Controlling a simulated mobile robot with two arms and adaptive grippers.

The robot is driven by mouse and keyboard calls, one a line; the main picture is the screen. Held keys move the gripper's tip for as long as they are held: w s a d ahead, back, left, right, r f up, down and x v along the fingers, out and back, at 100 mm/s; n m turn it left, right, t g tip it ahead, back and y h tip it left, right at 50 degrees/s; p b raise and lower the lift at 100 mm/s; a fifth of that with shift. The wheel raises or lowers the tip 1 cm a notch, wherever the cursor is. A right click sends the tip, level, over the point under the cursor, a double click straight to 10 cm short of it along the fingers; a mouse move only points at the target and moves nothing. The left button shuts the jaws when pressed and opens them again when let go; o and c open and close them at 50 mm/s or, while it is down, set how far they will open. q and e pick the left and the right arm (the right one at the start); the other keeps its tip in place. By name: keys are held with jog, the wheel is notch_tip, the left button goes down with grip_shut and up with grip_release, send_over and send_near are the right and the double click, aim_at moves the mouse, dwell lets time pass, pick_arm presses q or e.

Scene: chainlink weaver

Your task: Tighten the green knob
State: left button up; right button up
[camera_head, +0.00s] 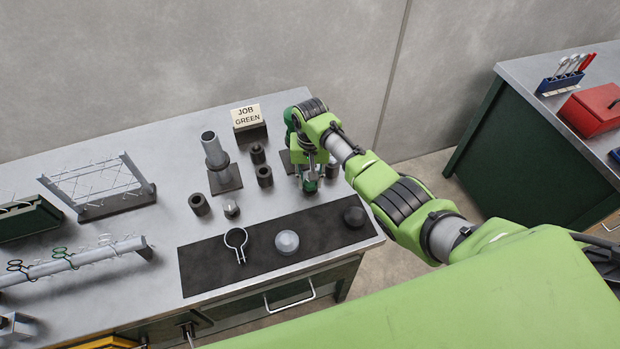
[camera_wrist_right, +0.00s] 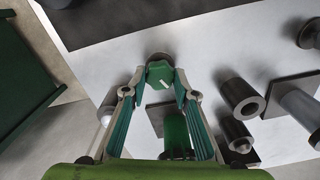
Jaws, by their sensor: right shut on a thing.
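The green knob (camera_wrist_right: 160,72) shows in the right wrist view as a dark green fluted knob with a white mark line. My right gripper (camera_wrist_right: 160,76) points down, and its two fingers are shut on the knob from both sides. In the head view the right gripper (camera_head: 309,180) is at the right part of the workbench, and the knob is mostly hidden by the fingers. A green cylinder (camera_wrist_right: 176,132) on a grey plate stands close by in the wrist view. My left gripper is in neither view.
A sign (camera_head: 247,116) reads "JOB GREEN". Several dark cylinders and a grey tube on a stand (camera_head: 214,150) are left of the gripper. A dark mat (camera_head: 205,268) in front holds a ring clamp (camera_head: 236,240), a clear dome (camera_head: 287,242) and a black knob (camera_head: 354,216).

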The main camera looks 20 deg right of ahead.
jog(key=m, duration=0.3)
jog(key=shift+m, duration=0.4)
jog(key=m, duration=0.3)
jog(key=shift+m, duration=0.3)
jog(key=m, duration=1.1)
jog(key=shift+m, duration=0.4)
jog(key=m, duration=0.5)
jog(key=shift+m, duration=0.4)
jog(key=o, duration=1.1)
